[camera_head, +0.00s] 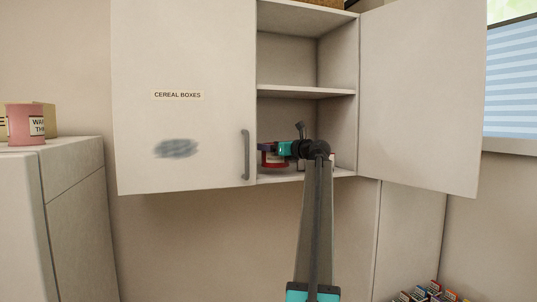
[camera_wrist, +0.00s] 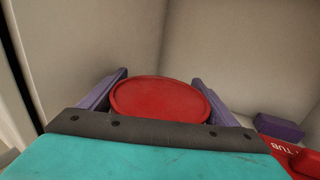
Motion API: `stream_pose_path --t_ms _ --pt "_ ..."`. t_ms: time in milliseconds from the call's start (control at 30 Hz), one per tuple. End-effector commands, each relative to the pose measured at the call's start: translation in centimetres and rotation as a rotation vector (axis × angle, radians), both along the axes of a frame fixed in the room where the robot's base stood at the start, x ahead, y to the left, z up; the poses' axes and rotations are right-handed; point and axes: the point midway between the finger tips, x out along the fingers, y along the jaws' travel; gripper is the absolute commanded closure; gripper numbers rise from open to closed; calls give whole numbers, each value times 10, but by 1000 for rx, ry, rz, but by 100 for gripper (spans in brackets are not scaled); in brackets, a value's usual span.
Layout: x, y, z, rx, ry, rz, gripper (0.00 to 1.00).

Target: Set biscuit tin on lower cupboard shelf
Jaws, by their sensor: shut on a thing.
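The biscuit tin appears as a red round tin (camera_wrist: 158,98) in the wrist view, its lid facing my wrist camera. My gripper (camera_wrist: 158,78) is shut on it, with one purple finger along each side. In the head view my gripper (camera_head: 267,149) reaches into the lower compartment of the open cupboard, and the red tin (camera_head: 270,164) shows under it. The tin is just above or on the lower shelf (camera_head: 343,172); I cannot tell whether it touches. My arm hides part of the shelf.
A red tub (camera_wrist: 304,160) with partly visible lettering and a purple block (camera_wrist: 279,127) are to the right in the wrist view. The middle shelf (camera_head: 305,92) is above my gripper.

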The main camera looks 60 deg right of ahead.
Motion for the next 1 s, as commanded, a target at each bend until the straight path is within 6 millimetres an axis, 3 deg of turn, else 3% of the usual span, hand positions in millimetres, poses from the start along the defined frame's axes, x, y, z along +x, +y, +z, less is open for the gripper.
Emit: stream_pose_path --t_ms 300,767,800,833,1000 --pt "0 2 -26 2 -1 1 57" --pt "1 1 -31 0 -2 1 57" --pt "1 1 -32 1 0 1 14" --pt "1 1 -32 1 0 1 9" --pt "1 1 -32 1 0 1 9"
